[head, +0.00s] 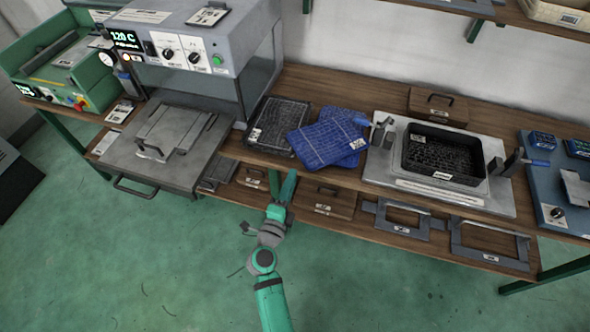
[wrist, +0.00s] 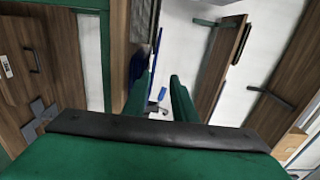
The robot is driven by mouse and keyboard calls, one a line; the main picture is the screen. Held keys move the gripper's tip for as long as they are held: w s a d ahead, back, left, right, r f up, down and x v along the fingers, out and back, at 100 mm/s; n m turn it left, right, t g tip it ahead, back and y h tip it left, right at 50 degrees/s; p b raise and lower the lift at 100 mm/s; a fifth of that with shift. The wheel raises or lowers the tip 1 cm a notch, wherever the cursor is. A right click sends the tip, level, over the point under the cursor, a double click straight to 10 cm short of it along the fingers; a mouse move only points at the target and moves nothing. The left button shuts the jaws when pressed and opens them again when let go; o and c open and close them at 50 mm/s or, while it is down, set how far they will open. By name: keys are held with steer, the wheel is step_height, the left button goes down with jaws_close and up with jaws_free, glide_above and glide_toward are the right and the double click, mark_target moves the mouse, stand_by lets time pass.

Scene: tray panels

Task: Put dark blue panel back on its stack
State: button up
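A dark blue panel (head: 320,146) with a white label lies askew on top of another blue panel (head: 352,158) on the wooden bench. It overlaps the right side of a black tray-like panel (head: 276,125). My gripper (head: 289,175) is in front of the bench edge, just below and left of the dark blue panel's near corner, apparently apart from it. In the wrist view my gripper (wrist: 160,88) shows two green fingers with a gap between them and nothing held. A blue edge (wrist: 155,62) shows between and beyond the fingers, with a white label near it.
A press with a grey lower plate (head: 175,140) stands left. A black tray (head: 442,155) sits in a grey fixture (head: 380,168) to the right. A lower shelf holds wooden boxes (head: 326,200) and grey frames (head: 403,218). The green floor in front is clear.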

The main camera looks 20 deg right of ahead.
steer(key=s+a+r+n+y, duration=0.1)
steer(key=s+a+n+y, duration=0.2)
steer(key=s+n, duration=0.5)
steer(key=s+a+r+n+y, duration=0.1)
steer(key=s+a+n+y, duration=0.2)
steer(key=s, duration=1.2)
steer(key=s+a+r+n+y, duration=0.1)
steer(key=s+a+n+y, duration=0.2)
steer(key=s+a+n, duration=0.4)
steer(key=s+n, duration=0.5)
steer(key=n, duration=0.1)
steer(key=shift+s+a+t+y, duration=0.3)
steer(key=shift+t+y, duration=0.1)
steer(key=shift+s+a+r+n, duration=0.1)
steer(key=shift+s+r+n, duration=0.05)
steer(key=shift+s+n, duration=0.2)
steer(key=shift+c, duration=0.9)
steer(key=shift+s+g, duration=0.2)
steer(key=shift+g, duration=0.1)
jaws_close()
steer(key=shift+w, duration=0.15)
